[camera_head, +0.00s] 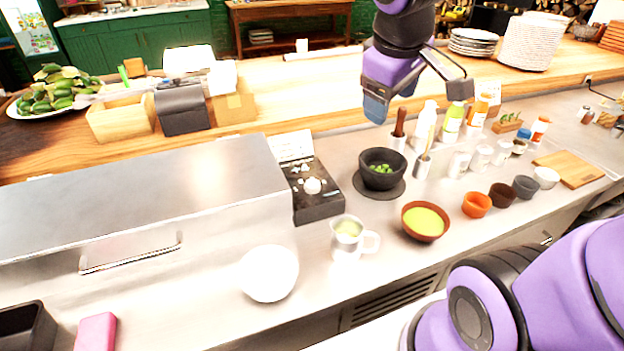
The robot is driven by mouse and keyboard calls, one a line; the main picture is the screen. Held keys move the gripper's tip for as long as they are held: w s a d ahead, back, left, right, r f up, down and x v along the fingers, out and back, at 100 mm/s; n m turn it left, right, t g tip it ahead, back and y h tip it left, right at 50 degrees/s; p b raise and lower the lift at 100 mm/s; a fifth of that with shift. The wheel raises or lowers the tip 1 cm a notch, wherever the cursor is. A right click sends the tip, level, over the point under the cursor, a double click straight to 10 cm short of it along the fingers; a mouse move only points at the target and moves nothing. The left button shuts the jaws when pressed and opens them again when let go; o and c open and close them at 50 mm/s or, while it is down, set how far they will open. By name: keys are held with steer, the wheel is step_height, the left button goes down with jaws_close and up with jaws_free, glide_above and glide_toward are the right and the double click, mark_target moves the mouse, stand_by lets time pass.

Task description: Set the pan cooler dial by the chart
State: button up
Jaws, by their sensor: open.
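A dark box (316,205) with a round white knob (312,186) and small pale marks on its top stands on the steel counter, left of centre. The knob looks like the dial, but its setting is too small to read. A white card (291,146), perhaps the chart, stands behind the box, and its print is not legible. A large steel housing with a handle (130,252), perhaps the pan cooler, is left of the box. My gripper (418,97) is open and empty, above the back of the counter, to the right of and behind the dial box.
A black mortar (380,170) stands right of the dial box. A white mug (347,238), a bowl of green sauce (425,221) and a white round object (269,273) are in front. Bottles (453,118) stand below my gripper. Several small bowls line the right side.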

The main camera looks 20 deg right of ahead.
steer(key=w+a+f+n+g, duration=0.2)
steer(key=w+f+n, duration=0.4)
steer(key=w+f, duration=0.25)
steer(key=n+g+y, duration=0.1)
steer(key=n+y, duration=0.1)
steer(key=n, duration=0.5)
glide_above(312, 183)
step_height(312, 183, down, 10)
step_height(312, 183, down, 11)
steer(key=shift+f, duration=0.1)
steer(key=c, duration=0.9)
